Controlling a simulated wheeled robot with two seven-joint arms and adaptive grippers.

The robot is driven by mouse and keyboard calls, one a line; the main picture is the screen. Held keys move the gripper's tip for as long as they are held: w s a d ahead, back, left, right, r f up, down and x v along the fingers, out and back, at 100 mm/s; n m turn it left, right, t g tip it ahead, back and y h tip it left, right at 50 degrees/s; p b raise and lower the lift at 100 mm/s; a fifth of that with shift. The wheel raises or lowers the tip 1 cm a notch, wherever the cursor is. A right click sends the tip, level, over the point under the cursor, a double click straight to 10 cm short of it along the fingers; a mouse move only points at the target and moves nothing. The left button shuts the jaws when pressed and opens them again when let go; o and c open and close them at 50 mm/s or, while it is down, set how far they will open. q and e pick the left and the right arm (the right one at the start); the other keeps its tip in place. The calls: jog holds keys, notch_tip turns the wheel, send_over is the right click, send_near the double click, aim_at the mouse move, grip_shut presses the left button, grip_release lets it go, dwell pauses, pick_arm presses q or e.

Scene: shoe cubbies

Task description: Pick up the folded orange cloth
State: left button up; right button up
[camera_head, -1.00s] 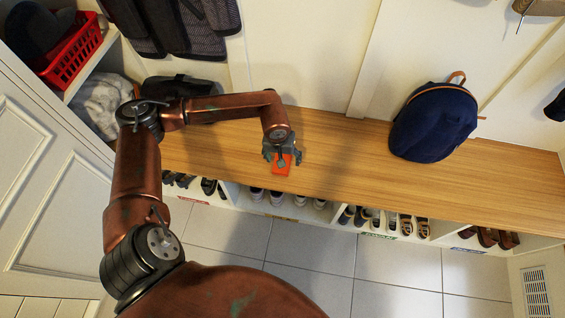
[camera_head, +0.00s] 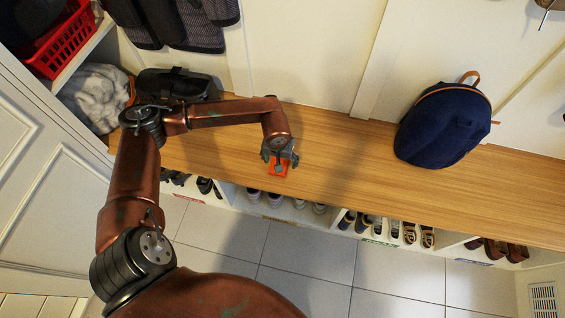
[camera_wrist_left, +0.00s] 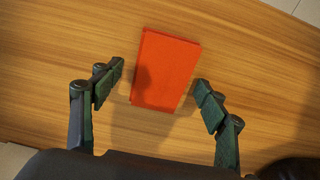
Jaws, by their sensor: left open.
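The folded orange cloth (camera_head: 281,165) lies flat on the wooden bench top, near its front edge, partly hidden under my left gripper in the head view. In the left wrist view the orange cloth (camera_wrist_left: 165,70) is a small rectangular block lying slightly tilted on the wood. My left gripper (camera_head: 279,160) is above it, pointing down. In the left wrist view my left gripper (camera_wrist_left: 160,85) is open and empty, one finger on each side of the cloth, with gaps on both sides. My right gripper is not in view.
The wooden bench (camera_head: 350,180) is mostly clear. A navy backpack (camera_head: 443,125) stands on it to the right. A black bag (camera_head: 176,86) sits at the back left. Shoes (camera_head: 385,228) fill the cubbies below. A red basket (camera_head: 62,42) is on the left shelf.

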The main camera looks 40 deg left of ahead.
aim_at(281, 161)
pick_arm(q)
jog(key=shift+c, duration=0.2)
jog(key=c, duration=1.1)
jog(key=shift+o, duration=0.2)
jog(key=shift+r, duration=0.15)
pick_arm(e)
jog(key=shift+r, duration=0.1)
